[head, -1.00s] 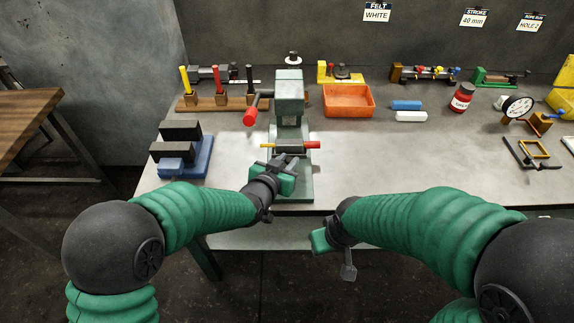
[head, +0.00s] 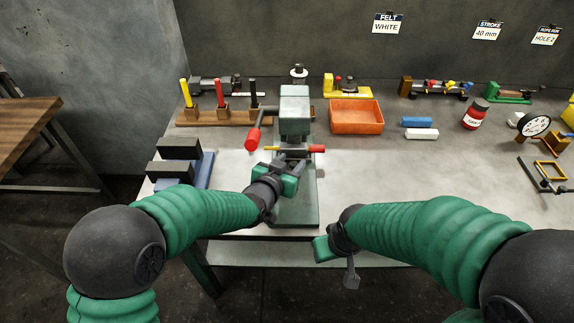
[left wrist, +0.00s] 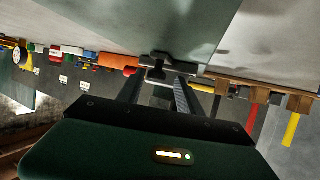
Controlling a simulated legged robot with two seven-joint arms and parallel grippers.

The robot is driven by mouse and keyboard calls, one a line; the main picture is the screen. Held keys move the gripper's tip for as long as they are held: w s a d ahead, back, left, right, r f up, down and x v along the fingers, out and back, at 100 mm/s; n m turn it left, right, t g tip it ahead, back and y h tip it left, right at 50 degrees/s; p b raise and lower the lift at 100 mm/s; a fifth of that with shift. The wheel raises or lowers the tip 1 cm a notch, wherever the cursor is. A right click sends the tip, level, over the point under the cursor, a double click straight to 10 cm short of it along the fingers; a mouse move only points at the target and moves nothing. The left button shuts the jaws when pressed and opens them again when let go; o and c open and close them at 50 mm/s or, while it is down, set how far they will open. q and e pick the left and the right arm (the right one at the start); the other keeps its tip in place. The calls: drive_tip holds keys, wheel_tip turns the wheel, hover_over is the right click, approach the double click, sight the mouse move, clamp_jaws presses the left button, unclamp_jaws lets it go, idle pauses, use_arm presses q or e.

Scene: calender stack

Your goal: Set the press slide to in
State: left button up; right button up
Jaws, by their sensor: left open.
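The grey-green press (head: 294,112) stands on the bench with a red-knobbed lever on its left. Low on its front is the slide, a crosswise piece with a yellow left end and a red right end (head: 317,149). My left gripper (head: 292,164) is open, just in front of the slide and over the press base (head: 300,205). In the left wrist view its two fingers (left wrist: 158,92) point at a dark T-shaped part (left wrist: 157,68) of the slide; I cannot tell whether they touch it. My right gripper (head: 338,254) hangs at the bench's front edge; its fingers are unclear.
An orange tray (head: 356,116) stands right of the press. A wooden rack (head: 230,118) with coloured-handled tools and a blue fixture with dark blocks (head: 180,165) are on the left. A FELT WHITE card (head: 388,22) hangs on the wall.

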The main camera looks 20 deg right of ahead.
use_arm(q)
drive_tip(key=p+v, duration=0.1)
drive_tip(key=v, duration=1.5)
drive_tip(key=shift+a+r, duration=0.15)
drive_tip(key=shift+a, duration=0.15)
